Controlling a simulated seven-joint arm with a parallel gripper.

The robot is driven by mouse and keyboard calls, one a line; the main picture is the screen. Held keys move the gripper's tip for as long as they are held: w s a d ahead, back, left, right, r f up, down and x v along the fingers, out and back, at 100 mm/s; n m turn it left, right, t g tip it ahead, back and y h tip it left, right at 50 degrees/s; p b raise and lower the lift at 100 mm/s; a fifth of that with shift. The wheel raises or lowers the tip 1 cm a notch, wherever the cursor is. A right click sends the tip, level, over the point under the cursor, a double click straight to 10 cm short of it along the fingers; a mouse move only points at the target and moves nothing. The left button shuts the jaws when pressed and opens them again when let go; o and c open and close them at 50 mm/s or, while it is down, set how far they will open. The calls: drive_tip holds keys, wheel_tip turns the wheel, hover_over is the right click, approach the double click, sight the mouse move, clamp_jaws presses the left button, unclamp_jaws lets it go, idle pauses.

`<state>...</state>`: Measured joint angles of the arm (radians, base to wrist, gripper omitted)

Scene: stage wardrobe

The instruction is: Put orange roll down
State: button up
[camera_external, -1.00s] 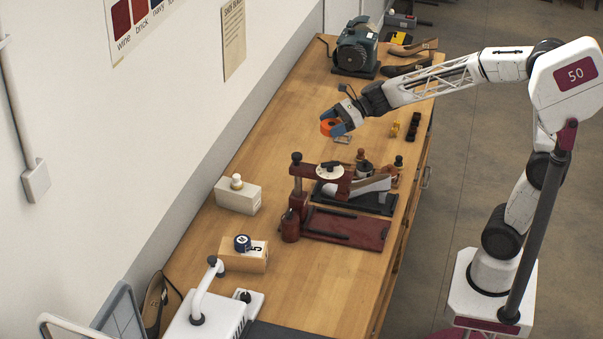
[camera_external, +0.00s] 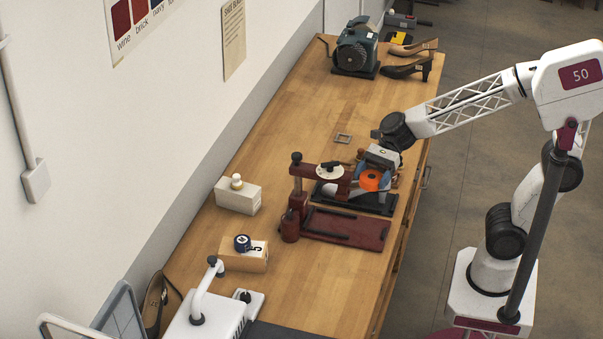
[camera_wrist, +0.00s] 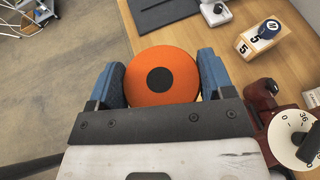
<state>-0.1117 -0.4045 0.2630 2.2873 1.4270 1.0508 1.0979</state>
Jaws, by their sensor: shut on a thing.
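The orange roll (camera_external: 370,180) is a disc with a dark centre. It also shows in the wrist view (camera_wrist: 150,88), between the two blue fingers. My gripper (camera_external: 371,176) is shut on the roll. In the outside view it is over the dark red machine with the white dial, toward the right edge of the bench. I cannot tell the roll's exact height above the machine. The gripper hides part of the machine and the small things behind it.
The dark red machine (camera_external: 345,228) has a white dial (camera_external: 329,171) beside the gripper. A cream box (camera_external: 238,196) and a wooden block (camera_external: 244,258) with a blue roll (camera_external: 242,243) stand to the left. A green motor (camera_external: 356,48) and shoes are at the back.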

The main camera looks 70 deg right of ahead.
drive_tip(key=s+a+n+g, duration=0.35)
drive_tip(key=s+a, duration=0.25)
drive_tip(key=s, duration=0.4)
wheel_tip(320, 180, down, 27)
drive_tip(key=shift+d+y, duration=0.3)
drive_tip(key=shift+m, duration=0.25)
hover_over(344, 290)
drive_tip(key=shift+w+f, duration=0.1)
drive_tip(key=shift+f, duration=0.6)
drive_tip(key=shift+f, duration=1.75)
drive_tip(key=shift+f, duration=0.1)
